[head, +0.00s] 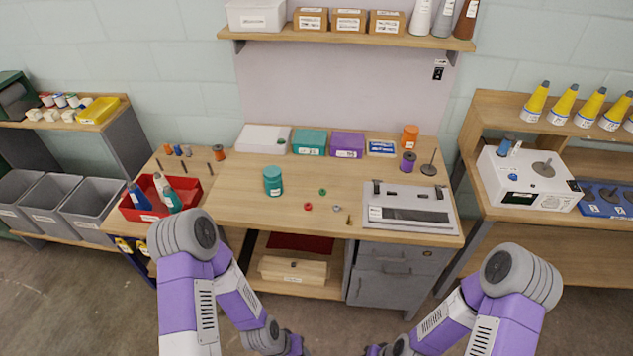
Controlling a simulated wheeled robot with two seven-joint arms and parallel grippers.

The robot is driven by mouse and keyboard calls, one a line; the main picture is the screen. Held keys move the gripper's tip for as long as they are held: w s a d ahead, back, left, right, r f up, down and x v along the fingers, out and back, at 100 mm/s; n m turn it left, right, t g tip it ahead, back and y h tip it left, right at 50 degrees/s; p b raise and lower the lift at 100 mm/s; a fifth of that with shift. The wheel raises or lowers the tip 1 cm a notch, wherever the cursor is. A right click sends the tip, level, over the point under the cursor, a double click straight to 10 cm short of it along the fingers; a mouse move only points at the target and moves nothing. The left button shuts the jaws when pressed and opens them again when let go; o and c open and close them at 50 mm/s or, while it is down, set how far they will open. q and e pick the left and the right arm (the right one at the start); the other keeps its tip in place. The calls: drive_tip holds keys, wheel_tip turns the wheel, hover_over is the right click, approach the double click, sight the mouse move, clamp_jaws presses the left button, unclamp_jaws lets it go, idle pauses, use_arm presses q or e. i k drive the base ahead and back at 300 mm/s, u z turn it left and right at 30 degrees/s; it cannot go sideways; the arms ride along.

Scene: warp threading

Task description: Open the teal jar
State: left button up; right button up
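The teal jar (272,184) stands upright on the wooden workbench (235,215), left of the middle, with a small white label on its front. Its top is the same teal and looks covered, with no loose lid beside it. My two arms come in from the bottom of the head view and bend down in front of the bench. Nothing of mine touches the jar.
Small red, green and grey rings and a brass piece lie right of the jar. A grey loom-like device (408,206) sits at the right. Boxes, including a teal box (309,142), line the back. Bench front is clear.

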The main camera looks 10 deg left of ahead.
sight(274, 189)
drive_tip(key=z, duration=0.2)
drive_tip(key=i, duration=0.65)
drive_tip(key=u, duration=1.8)
